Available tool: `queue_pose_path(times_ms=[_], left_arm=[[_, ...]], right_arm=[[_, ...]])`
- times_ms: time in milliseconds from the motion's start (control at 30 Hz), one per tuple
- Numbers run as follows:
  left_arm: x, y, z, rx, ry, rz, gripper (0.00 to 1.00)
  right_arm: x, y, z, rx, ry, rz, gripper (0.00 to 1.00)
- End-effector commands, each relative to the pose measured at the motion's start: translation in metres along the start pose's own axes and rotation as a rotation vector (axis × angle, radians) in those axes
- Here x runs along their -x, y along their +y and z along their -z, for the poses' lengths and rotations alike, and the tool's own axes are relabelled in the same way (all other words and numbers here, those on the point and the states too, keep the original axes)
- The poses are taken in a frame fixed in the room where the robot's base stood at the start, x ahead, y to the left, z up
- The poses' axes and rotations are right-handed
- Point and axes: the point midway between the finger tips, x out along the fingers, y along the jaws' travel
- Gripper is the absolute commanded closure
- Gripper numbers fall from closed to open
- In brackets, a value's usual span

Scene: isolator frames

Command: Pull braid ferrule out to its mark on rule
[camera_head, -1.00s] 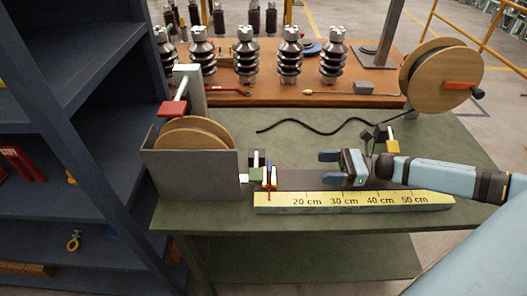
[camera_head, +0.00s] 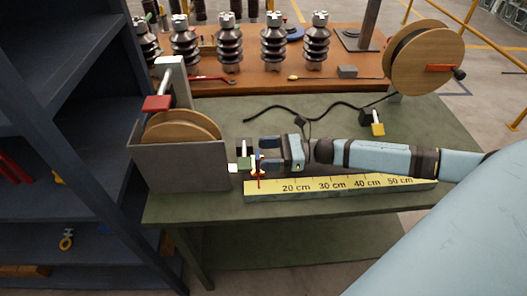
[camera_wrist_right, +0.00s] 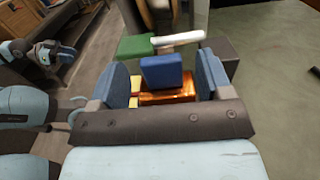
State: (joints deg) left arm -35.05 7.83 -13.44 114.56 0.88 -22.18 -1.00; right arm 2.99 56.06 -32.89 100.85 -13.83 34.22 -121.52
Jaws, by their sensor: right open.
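The yellow rule (camera_head: 330,187), marked 20 to 50 cm, lies along the bench's front. A small ferrule with a blue block and copper-coloured body (camera_wrist_right: 167,98) is at the rule's left end, by an orange-red pointer (camera_head: 259,180). My right gripper (camera_head: 268,153) is open, its blue fingers pointing left at the ferrule. In the right wrist view the ferrule sits between the open fingers (camera_wrist_right: 163,68), with visible gaps. The wooden reel (camera_head: 182,127) stands in a grey box (camera_head: 180,166) on the left.
A green block (camera_head: 245,163) sits between box and ferrule. A red-handled post (camera_head: 172,85) rises behind the box. A black cable (camera_head: 300,112), a yellow-and-black block (camera_head: 376,126) and a large reel (camera_head: 425,55) are behind my arm. Dark shelves (camera_head: 65,120) stand left.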

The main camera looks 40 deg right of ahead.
Motion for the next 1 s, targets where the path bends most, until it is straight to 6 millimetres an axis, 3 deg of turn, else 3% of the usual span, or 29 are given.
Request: queue_pose_path(times_ms=[133, 433, 733, 1000], left_arm=[[0.001, -0.001, -0.001, -0.003, -0.004, 0.001, 0.57], [0.001, 0.000, -0.003, -0.003, -0.006, 0.001, 0.57], [0.002, 0.000, 0.001, -0.003, 0.001, 0.000, 0.57], [0.000, 0.000, -0.001, -0.001, 0.002, 0.000, 0.57]], right_arm=[[-0.010, 0.000, -0.001, 0.001, 0.000, -0.001, 0.28], [-0.011, 0.000, 0.000, 0.001, 0.001, -0.001, 0.28], [-0.011, 0.000, 0.000, 0.000, 0.001, -0.001, 0.96], [0.004, 0.000, 0.002, 0.000, 0.004, 0.001, 0.96]])
